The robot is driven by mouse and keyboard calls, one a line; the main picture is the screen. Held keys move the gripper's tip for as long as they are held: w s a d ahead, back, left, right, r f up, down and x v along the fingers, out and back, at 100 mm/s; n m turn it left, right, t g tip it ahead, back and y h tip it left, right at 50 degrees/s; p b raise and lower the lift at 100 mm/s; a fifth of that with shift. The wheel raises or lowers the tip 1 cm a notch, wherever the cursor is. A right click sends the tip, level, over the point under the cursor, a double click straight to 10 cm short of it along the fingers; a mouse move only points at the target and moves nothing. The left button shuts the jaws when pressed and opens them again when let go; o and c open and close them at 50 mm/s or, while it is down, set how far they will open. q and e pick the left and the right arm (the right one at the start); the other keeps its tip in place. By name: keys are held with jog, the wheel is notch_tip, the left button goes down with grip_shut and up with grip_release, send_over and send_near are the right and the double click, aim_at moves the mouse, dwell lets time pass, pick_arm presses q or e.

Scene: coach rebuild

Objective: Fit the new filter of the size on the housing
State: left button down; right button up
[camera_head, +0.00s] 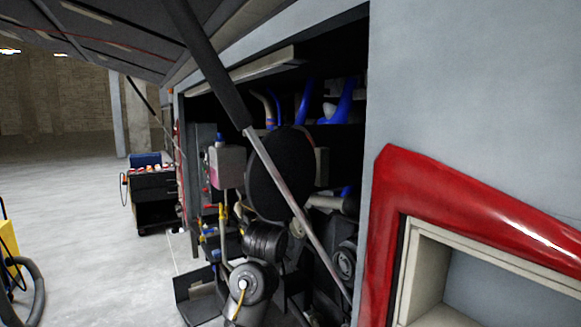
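The open engine bay of a coach fills the middle of the head view. In it are a large dark round disc (272,185), a ribbed black cylinder (264,241) and a grey round-ended part (247,284) below it. I cannot tell which part is the filter housing, and no size marking is readable. No new filter can be made out. Small red and pale items (158,168) lie on a dark tool cart (153,187) at the left, too small to identify. Neither of my grippers is in view.
A gas strut (282,190) runs diagonally across the bay under the raised hatch (130,35). A red-framed panel (440,190) stands close at the right. A yellow object (8,250) with a black hose (36,285) is at the left edge. Grey floor (90,245) is clear between.

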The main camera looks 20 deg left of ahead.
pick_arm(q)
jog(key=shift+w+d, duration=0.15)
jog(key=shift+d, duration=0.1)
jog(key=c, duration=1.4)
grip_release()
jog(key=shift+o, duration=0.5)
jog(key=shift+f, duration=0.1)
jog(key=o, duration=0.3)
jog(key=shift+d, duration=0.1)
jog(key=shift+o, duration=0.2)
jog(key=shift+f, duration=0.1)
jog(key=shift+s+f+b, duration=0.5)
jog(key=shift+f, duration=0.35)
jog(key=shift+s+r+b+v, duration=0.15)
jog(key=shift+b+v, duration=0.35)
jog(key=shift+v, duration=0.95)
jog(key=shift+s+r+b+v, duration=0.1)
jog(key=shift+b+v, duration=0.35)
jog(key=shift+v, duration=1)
